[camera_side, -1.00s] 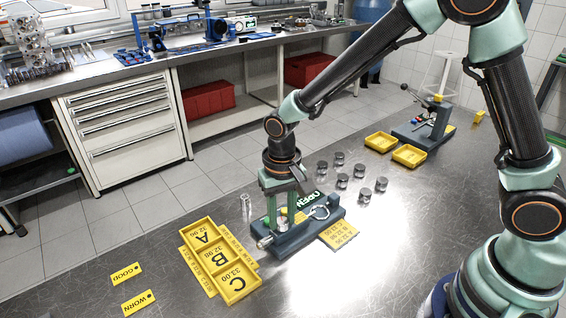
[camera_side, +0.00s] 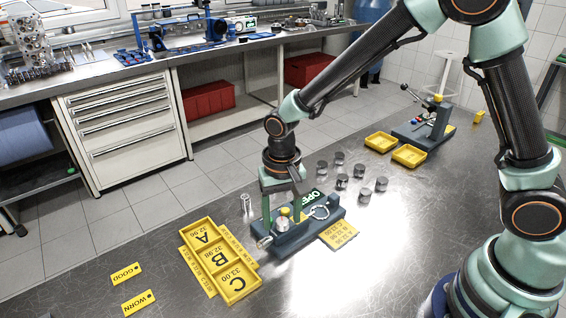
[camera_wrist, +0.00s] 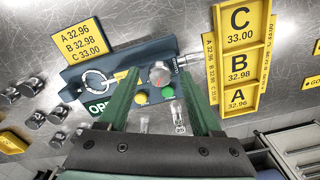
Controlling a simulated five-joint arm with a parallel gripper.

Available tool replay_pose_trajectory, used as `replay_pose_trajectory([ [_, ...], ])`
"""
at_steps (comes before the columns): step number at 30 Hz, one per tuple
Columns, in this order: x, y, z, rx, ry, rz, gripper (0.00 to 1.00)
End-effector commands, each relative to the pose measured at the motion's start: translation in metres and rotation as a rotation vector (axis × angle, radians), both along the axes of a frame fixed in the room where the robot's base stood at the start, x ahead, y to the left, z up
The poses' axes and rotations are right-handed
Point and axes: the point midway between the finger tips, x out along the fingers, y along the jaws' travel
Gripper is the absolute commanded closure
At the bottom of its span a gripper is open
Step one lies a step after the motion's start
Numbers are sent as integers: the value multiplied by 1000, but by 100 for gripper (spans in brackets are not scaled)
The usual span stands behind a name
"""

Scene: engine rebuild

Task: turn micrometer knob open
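The micrometer stand (camera_side: 318,226) is a dark grey block on the metal table. It carries a ring-shaped micrometer (camera_wrist: 92,82) and a green OPEN sign (camera_side: 310,201). The grey round knob (camera_wrist: 160,73) stands on the block beside the yellow button (camera_wrist: 141,97) and green button (camera_wrist: 167,92). The knob also shows in the side view (camera_side: 282,224). My gripper (camera_side: 281,224) points down over this end of the stand. Its green fingers are apart, with the knob between their tips in the wrist view (camera_wrist: 159,76). I cannot tell whether either finger touches it.
A yellow tray (camera_side: 241,296) marked A, B, C lies left of the stand. A yellow size card (camera_side: 340,235) adjoins it. A clear cylinder (camera_side: 246,204) and several dark pistons (camera_side: 342,182) stand nearby. GOOD (camera_side: 126,273) and WORN (camera_side: 138,302) tags lie front left.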

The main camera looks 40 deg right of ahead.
Motion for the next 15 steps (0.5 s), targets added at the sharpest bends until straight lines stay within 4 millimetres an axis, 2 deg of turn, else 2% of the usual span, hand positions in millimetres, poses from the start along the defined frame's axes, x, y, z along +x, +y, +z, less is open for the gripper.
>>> replay_pose_trajectory([
  [8, 0, 0, 3, 1, -1, 1, 34],
  [11, 1, 0, 14, 1, -4, 1, 34],
  [15, 1, 1, 40, 3, -7, 1, 34],
])
